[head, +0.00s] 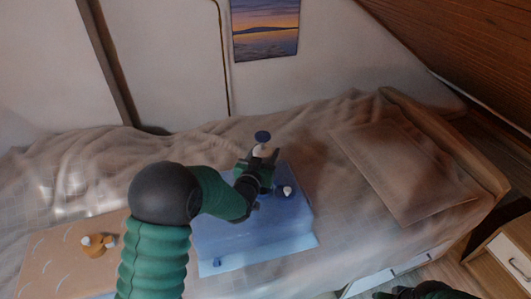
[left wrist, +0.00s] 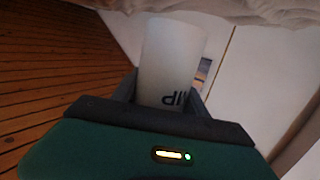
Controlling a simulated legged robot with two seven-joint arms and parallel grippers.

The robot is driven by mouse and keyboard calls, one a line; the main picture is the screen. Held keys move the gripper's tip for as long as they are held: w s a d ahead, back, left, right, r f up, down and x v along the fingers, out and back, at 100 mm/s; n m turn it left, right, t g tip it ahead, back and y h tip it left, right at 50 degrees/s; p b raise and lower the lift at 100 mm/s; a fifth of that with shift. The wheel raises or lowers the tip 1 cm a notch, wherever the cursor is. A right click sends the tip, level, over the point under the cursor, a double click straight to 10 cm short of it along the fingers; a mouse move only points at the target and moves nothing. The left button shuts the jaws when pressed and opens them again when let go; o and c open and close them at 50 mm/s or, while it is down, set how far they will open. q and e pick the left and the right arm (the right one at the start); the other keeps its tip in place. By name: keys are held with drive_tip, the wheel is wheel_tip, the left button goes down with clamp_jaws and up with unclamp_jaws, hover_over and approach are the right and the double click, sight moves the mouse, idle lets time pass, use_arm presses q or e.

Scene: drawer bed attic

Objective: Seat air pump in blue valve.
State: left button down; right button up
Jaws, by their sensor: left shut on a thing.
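My left gripper (head: 262,160) is shut on the air pump (head: 262,137), above the blue block on the bed. In the left wrist view the pump (left wrist: 172,62) is a white cylinder with dark lettering between the fingers. A blue valve (head: 283,190) with a white cap sits on the blue block (head: 240,240), right of the gripper. I cannot tell whether the pump touches anything below. A dark part of my right arm shows at the bottom right; its jaws are unclear.
An orange valve (head: 97,246) with a white cap sits on a tan block (head: 55,255) at the left. A flat pillow (head: 400,170) lies on the bed at the right. A wooden drawer unit (head: 505,255) stands at the lower right. The wall is behind the bed.

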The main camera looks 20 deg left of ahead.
use_arm(q)
drive_tip(key=shift+f+b, duration=2)
drive_tip(key=shift+f, duration=0.6)
drive_tip(key=shift+s, duration=0.1)
drive_tip(key=shift+f+b, duration=1.55)
drive_tip(key=shift+b, duration=0.05)
drive_tip(key=c, duration=0.5)
unclamp_jaws()
